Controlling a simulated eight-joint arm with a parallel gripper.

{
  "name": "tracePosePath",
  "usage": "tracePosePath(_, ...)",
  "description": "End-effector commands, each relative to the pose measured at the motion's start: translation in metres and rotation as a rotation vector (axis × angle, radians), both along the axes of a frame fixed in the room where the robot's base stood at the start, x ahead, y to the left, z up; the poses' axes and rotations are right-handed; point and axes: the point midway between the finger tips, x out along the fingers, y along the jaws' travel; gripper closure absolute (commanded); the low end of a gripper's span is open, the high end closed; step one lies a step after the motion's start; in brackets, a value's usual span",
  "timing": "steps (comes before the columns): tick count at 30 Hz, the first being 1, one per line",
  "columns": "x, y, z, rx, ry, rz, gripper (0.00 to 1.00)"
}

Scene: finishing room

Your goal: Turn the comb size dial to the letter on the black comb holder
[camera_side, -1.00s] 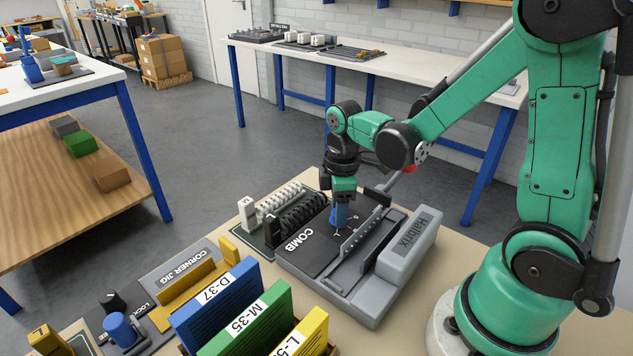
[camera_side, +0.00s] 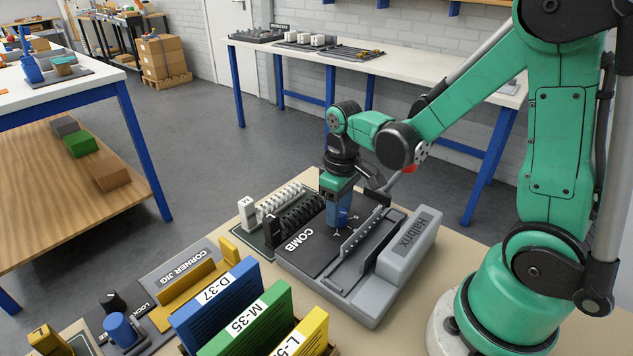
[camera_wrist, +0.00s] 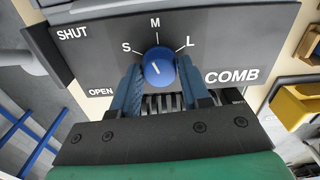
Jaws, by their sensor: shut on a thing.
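The comb size dial (camera_wrist: 159,68) is a round blue knob on a dark panel marked COMB, in the wrist view. The letters S, M and L stand around it; its white pointer mark aims up and slightly left, between S and M, nearer M. My gripper (camera_wrist: 160,85) has its blue fingers on both sides of the dial and is shut on it. In the side view my gripper (camera_side: 338,222) points down at the machine's panel and hides the dial. The black comb holder (camera_side: 270,229) stands left of the machine with black combs; its letter is too small to read.
A holder with white combs (camera_side: 247,211) stands behind the black one. The grey machine (camera_side: 405,255) has a raised bar along its right. Upright blue, green and yellow boards (camera_side: 228,303) stand in front. A corner jig (camera_side: 185,285) lies at the left.

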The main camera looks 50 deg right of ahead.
Motion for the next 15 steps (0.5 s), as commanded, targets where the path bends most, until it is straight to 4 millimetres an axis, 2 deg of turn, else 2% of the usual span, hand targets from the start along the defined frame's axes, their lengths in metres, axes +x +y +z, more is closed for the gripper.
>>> tracePosePath(15, 0.0004, 0.0001, -0.0004, 0.001, -0.003, -0.49, 1.0)
